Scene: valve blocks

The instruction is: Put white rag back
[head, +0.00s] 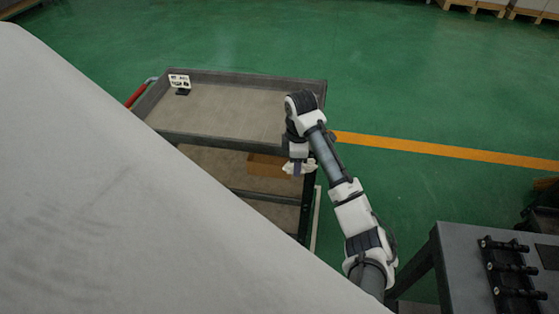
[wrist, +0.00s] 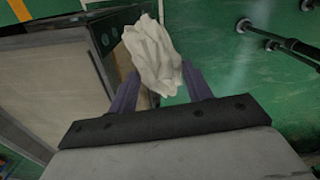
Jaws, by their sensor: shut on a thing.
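The white rag (wrist: 152,58) is a crumpled cloth between the two fingers of my gripper (wrist: 160,85) in the wrist view. My gripper is shut on it. In the head view the rag (head: 299,168) shows as a small pale bit under my gripper (head: 298,160), which points down at the near right corner of the grey cart (head: 230,140). The rag hangs beside the cart's edge, and I cannot tell whether it touches the cart. My wrist partly hides this corner.
The cart's top tray is mostly bare, with a small white sign (head: 179,81) at its far left. A brown box (head: 265,166) sits on a lower shelf. A dark table (head: 470,265) with black valve parts (head: 510,268) stands at right. A large pale surface fills the left foreground.

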